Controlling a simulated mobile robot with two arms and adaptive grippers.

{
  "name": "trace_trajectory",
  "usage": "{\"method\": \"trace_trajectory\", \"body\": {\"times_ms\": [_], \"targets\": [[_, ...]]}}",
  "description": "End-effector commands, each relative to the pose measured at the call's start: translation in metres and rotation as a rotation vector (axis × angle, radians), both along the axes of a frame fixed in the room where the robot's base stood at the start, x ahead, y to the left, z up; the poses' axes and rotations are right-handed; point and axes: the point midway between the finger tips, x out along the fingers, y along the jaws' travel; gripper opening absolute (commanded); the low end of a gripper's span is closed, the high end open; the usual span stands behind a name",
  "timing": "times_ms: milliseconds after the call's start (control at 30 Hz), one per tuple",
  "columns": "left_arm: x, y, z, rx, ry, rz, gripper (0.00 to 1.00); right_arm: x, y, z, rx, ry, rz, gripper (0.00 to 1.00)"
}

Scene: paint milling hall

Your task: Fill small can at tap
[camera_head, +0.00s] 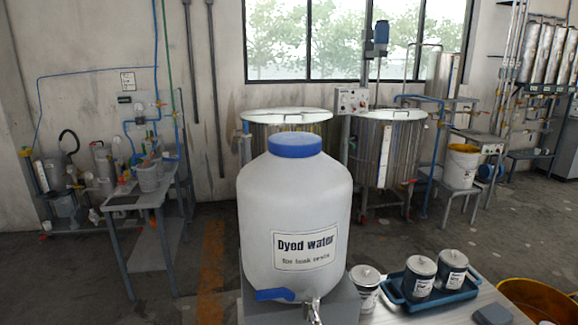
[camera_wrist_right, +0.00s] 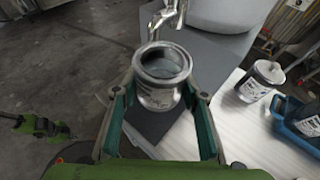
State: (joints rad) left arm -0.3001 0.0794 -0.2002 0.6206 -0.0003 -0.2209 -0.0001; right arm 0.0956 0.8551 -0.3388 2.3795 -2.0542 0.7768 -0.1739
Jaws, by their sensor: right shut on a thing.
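The white "Dyed water" container (camera_head: 296,215) with a blue cap stands in front of me in the head view. Its metal tap (camera_head: 314,312) is at the lower edge, beside a blue lever (camera_head: 274,295); the tap also shows in the right wrist view (camera_wrist_right: 170,18). My right gripper (camera_wrist_right: 160,100) is shut on the small can (camera_wrist_right: 158,98). The can is lidless, roughly upright, its mouth just below and near the spout. The inside looks grey-blue; I cannot tell its fill. A green part, seemingly my left gripper (camera_wrist_right: 38,124), shows at the left; its jaw state is unclear.
Lidded cans (camera_head: 420,266) stand in a blue tray (camera_head: 408,292) on the white table (camera_head: 400,317), with another lidded can (camera_head: 364,290) beside it. A yellow tub (camera_head: 538,302) is at the lower right. Steel vats (camera_head: 385,150) stand behind. The floor at left is open.

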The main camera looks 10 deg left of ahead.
Motion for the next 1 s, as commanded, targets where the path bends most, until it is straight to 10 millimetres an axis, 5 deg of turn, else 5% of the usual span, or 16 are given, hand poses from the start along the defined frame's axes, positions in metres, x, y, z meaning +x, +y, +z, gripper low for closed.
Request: {"method": "trace_trajectory", "body": {"times_ms": [267,600,1000], "targets": [[0.0,0.0,0.0,0.0,-0.001,0.0,0.0,0.002,-0.046,0.001,0.004,0.011,-0.021,0.19],[0.001,0.0,0.0,0.0,-0.001,0.0,0.0,-0.018,-0.104,-0.004,0.007,0.008,-0.025,0.19],[0.001,0.0,0.0,0.0,-0.001,0.0,0.0,-0.027,-0.121,-0.005,0.005,-0.002,-0.022,0.19]]}}
